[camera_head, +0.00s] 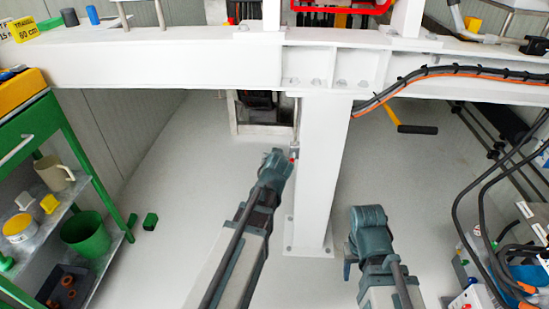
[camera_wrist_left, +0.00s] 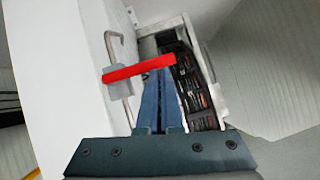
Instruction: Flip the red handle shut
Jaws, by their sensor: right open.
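The red handle (camera_wrist_left: 138,70) is a flat bar on a grey fitting with a thin metal pipe (camera_wrist_left: 120,60), on the side of a white post. In the left wrist view it lies nearly level, slightly tilted, across the fingertips of my left gripper (camera_wrist_left: 160,78). The fingers are close together; I cannot tell if they touch the handle. In the head view my left gripper (camera_head: 280,160) is beside the post, and only a speck of the red handle (camera_head: 292,160) shows. My right gripper (camera_head: 369,220) is right of the post, apart from the handle, its fingertips hard to make out.
The white post (camera_head: 319,180) stands between my arms under a white beam (camera_head: 150,62). An open box with dark contents (camera_wrist_left: 190,85) is just right of the left fingers. A green shelf cart (camera_head: 85,170) stands left, cables (camera_head: 480,200) and equipment right.

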